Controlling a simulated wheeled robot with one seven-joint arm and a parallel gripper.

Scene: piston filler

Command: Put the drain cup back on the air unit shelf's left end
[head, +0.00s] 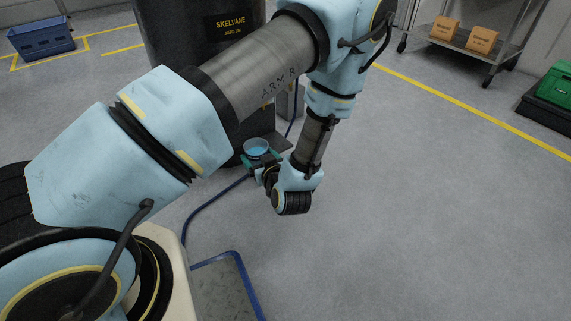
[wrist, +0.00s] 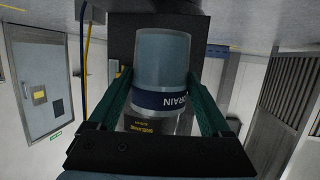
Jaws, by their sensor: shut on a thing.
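The drain cup (wrist: 162,60) is a clear bluish cup with a dark blue band reading DRAIN, upside down in the wrist view. My gripper (wrist: 158,85) is shut on it, a green finger on each side. In the head view the pale blue cup (head: 256,146) shows at the end of my arm, between the green fingers of my gripper (head: 259,160). A dark grey plate (head: 279,142), perhaps the air unit shelf, is just right of and beyond the cup. In the wrist view a dark panel (wrist: 198,28) lies behind the cup; I cannot tell whether they touch.
A large dark cylinder marked SKELVANE (head: 185,45) stands close behind my arm. A blue hose (head: 205,207) runs along the floor. A cart with orange boxes (head: 482,39) and a green crate (head: 555,84) stand at right. The floor at right is clear.

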